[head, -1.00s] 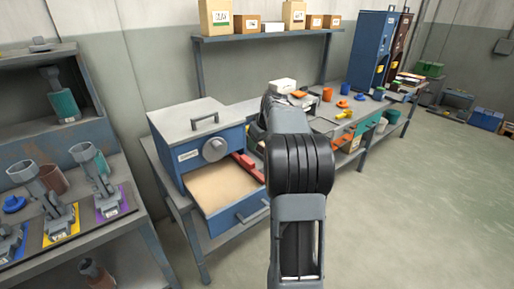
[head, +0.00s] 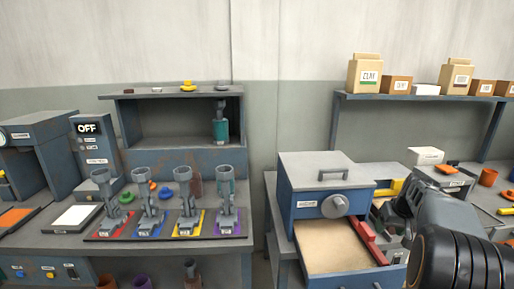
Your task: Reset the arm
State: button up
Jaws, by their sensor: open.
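My arm comes in from the lower right of the head view. My gripper (head: 402,205) is at its far end, small and partly hidden by my own wrist, near the right side of the blue drawer unit. The jaws are open, and I see nothing held between them. The blue drawer unit (head: 300,207) has a grey lid with a handle and a round grey knob. Its drawer (head: 330,245) is pulled out and shows a tan inside. A red bar (head: 367,240) lies along the drawer's right side.
On the left bench, several grey stands with upright tubes (head: 184,190) sit on coloured plates (head: 188,229). A box with an OFF sign (head: 89,128) stands behind a white pad (head: 77,217). A shelf (head: 420,98) with cartons hangs above the right bench. A gap separates the benches.

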jog(key=s+a+r+n+p, duration=0.1)
jog(key=s+a+r+p, duration=0.2)
jog(key=s+a, duration=0.7)
jog(key=s+a+r+n+p, duration=0.1)
jog(key=s+a+r+p, duration=0.3)
jog(key=s+a, duration=0.5)
jog(key=a+p, duration=0.1)
jog(key=a, duration=0.7)
jog(key=shift+s+n, duration=0.3)
jog(key=shift+s, duration=0.1)
